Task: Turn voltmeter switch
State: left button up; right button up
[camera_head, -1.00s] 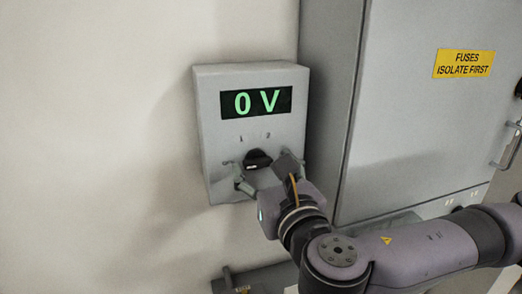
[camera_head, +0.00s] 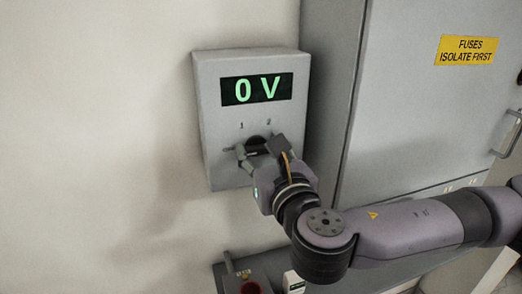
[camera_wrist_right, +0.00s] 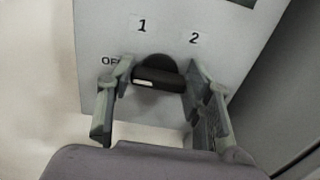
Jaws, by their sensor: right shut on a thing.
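The voltmeter box (camera_head: 215,120) is a grey wall-mounted case with a dark display reading "0 V" in green. Its black rotary switch (camera_wrist_right: 158,76) sits under the labels "1" and "2", with "OFF" at its left partly hidden by a finger. The switch's bar lies nearly level, its white mark at the left end toward OFF. My right gripper (camera_head: 262,150) is shut on the switch, one finger at each end of the bar; the fingers also show in the wrist view (camera_wrist_right: 160,72). My left gripper is not in view.
A large grey cabinet (camera_head: 400,120) with a yellow "FUSES ISOLATE FIRST" sign (camera_head: 467,50) stands close at the right. A grey ledge (camera_head: 390,255) with a red round part (camera_head: 250,287) is below. The wall at the left is clear.

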jog(key=c, duration=0.3)
jog(key=shift+c, duration=0.2)
